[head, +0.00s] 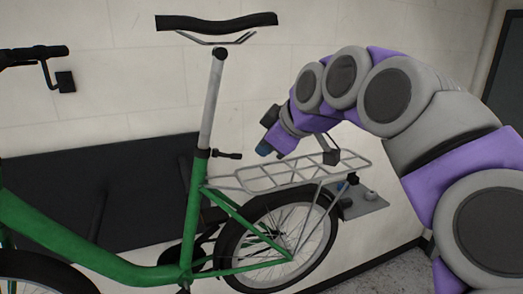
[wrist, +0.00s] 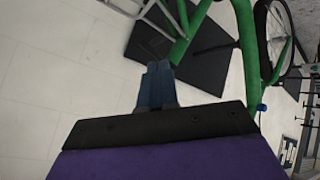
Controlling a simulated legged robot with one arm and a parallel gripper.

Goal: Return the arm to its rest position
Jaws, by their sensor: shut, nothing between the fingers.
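My arm reaches in from the right in the head view, bent over, with its purple and grey links in front of the wall. I cannot tell how far the fingers are from the bike.
The bike's saddle (head: 215,22) rises left of my gripper. The wire rear rack (head: 290,174) lies under my arm, above the rear wheel. A black panel (head: 95,200) is behind the bike. A pale tiled wall (head: 110,95) closes the back.

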